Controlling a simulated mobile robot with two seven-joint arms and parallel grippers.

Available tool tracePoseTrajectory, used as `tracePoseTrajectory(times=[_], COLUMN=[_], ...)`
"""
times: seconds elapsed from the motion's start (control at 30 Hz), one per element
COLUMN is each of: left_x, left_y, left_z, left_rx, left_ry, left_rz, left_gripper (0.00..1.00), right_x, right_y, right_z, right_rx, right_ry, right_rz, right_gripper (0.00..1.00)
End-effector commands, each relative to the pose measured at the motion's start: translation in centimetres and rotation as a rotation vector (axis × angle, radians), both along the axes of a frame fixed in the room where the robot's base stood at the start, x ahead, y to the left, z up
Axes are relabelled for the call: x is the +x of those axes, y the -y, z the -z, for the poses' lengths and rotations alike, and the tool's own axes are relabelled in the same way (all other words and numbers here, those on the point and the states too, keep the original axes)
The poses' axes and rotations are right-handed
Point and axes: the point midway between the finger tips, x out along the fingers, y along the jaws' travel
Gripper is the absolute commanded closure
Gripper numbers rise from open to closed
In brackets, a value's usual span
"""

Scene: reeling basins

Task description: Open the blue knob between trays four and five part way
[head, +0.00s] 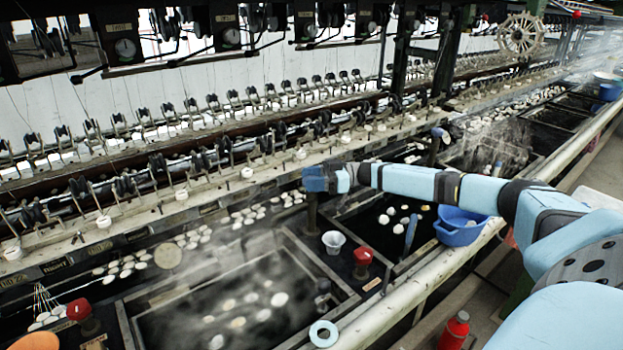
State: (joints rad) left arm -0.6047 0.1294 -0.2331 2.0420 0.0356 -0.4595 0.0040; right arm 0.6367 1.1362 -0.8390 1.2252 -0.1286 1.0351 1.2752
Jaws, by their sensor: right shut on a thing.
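The blue knob (314,180) sits on top of a dark upright post between a steaming tray (350,296) at the lower left and a darker tray (372,262) to its right. My right arm reaches in from the right. My right gripper (332,179) is shut on the blue knob. The gripper partly covers the knob, so how far it is turned cannot be told. Tray numbers cannot be read clearly here. My left gripper is not in view.
A blue bowl (459,224) sits at the right tray's front edge. A pale blue ring (323,333) lies on the front rail. Reeling machinery lines the back.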

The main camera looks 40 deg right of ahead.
Motion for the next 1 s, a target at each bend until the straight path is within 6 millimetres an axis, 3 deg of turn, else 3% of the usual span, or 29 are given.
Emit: tracePoseTrajectory(times=[0.23,0.5,1.0], left_x=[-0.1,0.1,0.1], left_y=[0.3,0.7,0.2], left_z=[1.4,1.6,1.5], left_rx=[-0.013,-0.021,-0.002], left_ry=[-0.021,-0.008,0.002], left_rz=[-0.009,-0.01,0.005], left_gripper=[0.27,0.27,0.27], right_x=[0.2,0.1,0.0], right_y=[0.0,0.0,0.0], right_z=[0.2,0.1,0.0], right_rx=[0.002,0.002,0.001], right_ry=[0.003,0.002,0.0], right_rz=[-0.184,-0.318,-0.372], right_gripper=[0.76,0.76,0.76])
